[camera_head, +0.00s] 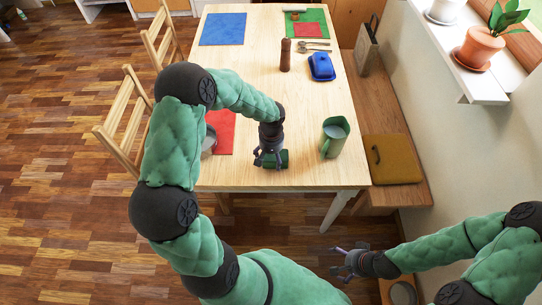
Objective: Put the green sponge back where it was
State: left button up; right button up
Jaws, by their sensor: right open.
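The green sponge (284,159) lies at the near edge of the wooden table, or just above it; I cannot tell which. My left gripper (268,163) points down over the sponge, with its fingers at the sponge's left part. The gripper hides some of the sponge, and I cannot tell whether the fingers are closed on it. My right gripper (338,261) is open and empty, low in front of the table at the right.
A green pitcher (334,137) stands right of the sponge. A metal bowl (209,139) and red mat (222,130) are left, partly behind my arm. The middle of the table (255,85) is clear.

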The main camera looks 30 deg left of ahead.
pick_arm(q)
jog(key=shift+r, duration=0.2)
notch_tip(320, 180, up, 12)
jog(key=p, duration=0.3)
jog(key=shift+p, duration=0.3)
jog(key=shift+w, duration=0.1)
dwell(1.2)
